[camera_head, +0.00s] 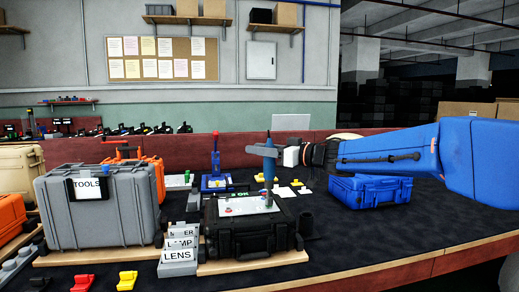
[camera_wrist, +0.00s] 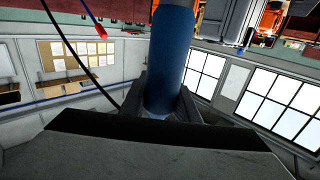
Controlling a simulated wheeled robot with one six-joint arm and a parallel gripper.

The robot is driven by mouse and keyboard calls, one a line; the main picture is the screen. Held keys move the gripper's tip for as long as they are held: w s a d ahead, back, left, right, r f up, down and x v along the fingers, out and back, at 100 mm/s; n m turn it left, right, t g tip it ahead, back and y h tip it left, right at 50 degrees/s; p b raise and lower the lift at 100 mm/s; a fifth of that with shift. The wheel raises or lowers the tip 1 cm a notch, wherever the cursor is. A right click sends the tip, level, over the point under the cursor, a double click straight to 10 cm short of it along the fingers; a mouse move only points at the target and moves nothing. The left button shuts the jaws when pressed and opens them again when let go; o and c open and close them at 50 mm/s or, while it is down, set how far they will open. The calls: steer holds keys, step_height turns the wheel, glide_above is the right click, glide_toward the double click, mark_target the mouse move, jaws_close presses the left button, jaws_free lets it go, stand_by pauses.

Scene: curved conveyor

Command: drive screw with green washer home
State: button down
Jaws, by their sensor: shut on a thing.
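My gripper (camera_head: 279,152) reaches in from the right and is shut on an upright screwdriver. Its blue handle (camera_head: 270,148) also shows between the jaws in the wrist view (camera_wrist: 170,62). The driver's thin shaft (camera_head: 269,184) points down over a light plate (camera_head: 245,206) on top of a black case (camera_head: 250,235). Its tip is at the plate's right part; I cannot tell whether it touches a screw. A small reddish spot (camera_head: 228,211) shows on the plate's left. The screw with the green washer is too small to make out.
A grey TOOLS case (camera_head: 100,215) stands left, beside label trays (camera_head: 181,243). A blue case (camera_head: 370,190) sits right of the black case, under my arm. Behind the plate is a blue stand (camera_head: 215,180). Dark bench top is free at front right.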

steer(key=shift+f, duration=0.7)
stand_by(2.0)
step_height(320, 180, up, 6)
stand_by(1.1)
steer(key=shift+r, duration=0.1)
